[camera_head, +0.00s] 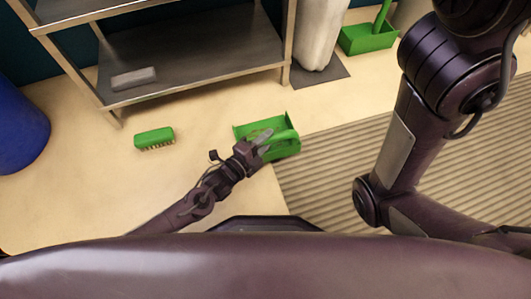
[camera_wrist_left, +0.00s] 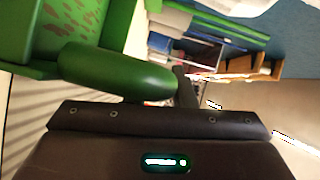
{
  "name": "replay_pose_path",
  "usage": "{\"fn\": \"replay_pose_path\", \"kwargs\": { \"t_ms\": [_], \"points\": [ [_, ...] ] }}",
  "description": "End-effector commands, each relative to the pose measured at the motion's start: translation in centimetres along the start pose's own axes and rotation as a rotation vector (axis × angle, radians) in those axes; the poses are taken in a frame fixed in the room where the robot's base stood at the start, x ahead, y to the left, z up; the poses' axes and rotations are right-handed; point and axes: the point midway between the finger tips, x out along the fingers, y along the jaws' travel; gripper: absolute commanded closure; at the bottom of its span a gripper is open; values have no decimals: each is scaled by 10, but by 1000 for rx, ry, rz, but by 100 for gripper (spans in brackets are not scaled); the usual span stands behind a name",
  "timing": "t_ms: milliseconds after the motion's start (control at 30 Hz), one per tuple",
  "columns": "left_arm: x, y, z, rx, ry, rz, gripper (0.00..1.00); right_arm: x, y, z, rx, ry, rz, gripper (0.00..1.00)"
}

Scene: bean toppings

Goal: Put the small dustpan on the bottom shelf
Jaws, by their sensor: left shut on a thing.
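The small green dustpan (camera_head: 284,146) is at the middle of the head view, above the floor or on it; I cannot tell which. My left gripper (camera_head: 264,140) is shut on its handle. In the left wrist view the green handle (camera_wrist_left: 118,72) fills the space before the gripper, and the pan (camera_wrist_left: 75,28) shows reddish-brown marks. The bottom shelf (camera_head: 190,58) of the metal rack is up and left of the dustpan, with a small grey block (camera_head: 134,78) on its left part. My right gripper is out of view.
A green brush (camera_head: 154,138) lies on the floor in front of the rack. A larger green dustpan (camera_head: 368,37) stands at the back right, near a pale sack-like thing (camera_head: 318,35) on a dark mat. A blue barrel (camera_head: 18,125) is at far left. A ribbed mat (camera_head: 340,165) covers the right floor.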

Motion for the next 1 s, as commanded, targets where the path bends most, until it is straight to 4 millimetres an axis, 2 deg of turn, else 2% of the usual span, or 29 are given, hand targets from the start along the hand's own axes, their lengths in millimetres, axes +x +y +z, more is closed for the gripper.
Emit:
{"fn": "replay_pose_path", "kwargs": {
  "t_ms": [167, 400, 800, 833, 967, 1000],
  "points": [
    [2, 12, 2, 0, 0, -3, 100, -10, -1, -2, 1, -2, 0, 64],
    [6, 48, 8, 0, 0, -2, 100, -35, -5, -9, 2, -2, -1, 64],
    [6, 51, 9, 0, 0, -2, 100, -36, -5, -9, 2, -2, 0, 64],
    [6, 50, 8, 0, 0, -1, 73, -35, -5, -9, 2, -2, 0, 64],
    [6, 50, 8, 0, 0, -1, 56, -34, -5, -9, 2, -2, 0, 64],
    [6, 50, 8, 0, 0, -1, 55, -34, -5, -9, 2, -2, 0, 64]
  ]
}}
